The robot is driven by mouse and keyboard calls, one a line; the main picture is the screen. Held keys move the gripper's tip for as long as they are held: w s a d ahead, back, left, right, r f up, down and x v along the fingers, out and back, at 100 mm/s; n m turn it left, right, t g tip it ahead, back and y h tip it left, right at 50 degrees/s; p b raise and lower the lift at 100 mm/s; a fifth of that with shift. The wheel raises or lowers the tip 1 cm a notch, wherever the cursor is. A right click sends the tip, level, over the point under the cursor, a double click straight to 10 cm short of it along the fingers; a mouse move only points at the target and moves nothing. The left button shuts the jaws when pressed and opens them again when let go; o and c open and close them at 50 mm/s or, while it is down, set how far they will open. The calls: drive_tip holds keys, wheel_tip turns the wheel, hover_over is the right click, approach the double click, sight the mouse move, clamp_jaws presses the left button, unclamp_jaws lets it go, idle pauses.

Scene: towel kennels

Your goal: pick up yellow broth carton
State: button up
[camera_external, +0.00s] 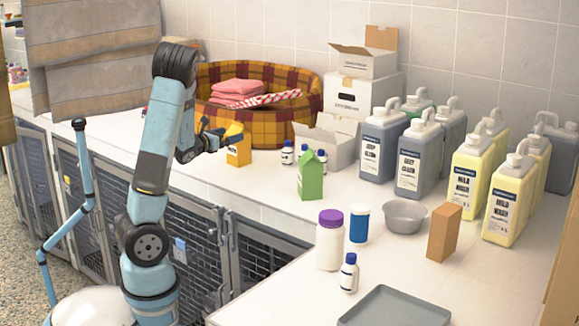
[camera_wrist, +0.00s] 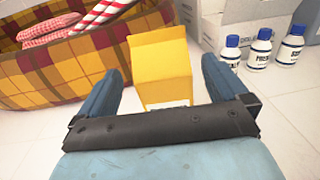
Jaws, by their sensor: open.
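The yellow broth carton (camera_external: 238,148) stands upright on the white counter, in front of the plaid pet bed. In the wrist view the yellow carton (camera_wrist: 161,68) stands between the two blue fingers, with clear gaps on both sides. My gripper (camera_external: 218,138) is open and comes at the carton from the left in the external view. It also shows in the wrist view (camera_wrist: 158,85). The lower part of the carton is hidden behind the dark gripper bar in the wrist view.
The plaid bed (camera_external: 257,133) with folded towels stands close behind the carton. Small bottles (camera_external: 287,153), a green carton (camera_external: 310,175) and an open white box (camera_external: 335,140) stand to the right. Jugs (camera_external: 415,158) fill the back right. Counter front of the carton is clear.

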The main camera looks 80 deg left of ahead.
drive_tip(key=shift+f+x, duration=0.15)
drive_tip(key=shift+x, duration=1.55)
drive_tip(key=shift+f+x, duration=0.1)
drive_tip(key=shift+x, duration=1.65)
clamp_jaws()
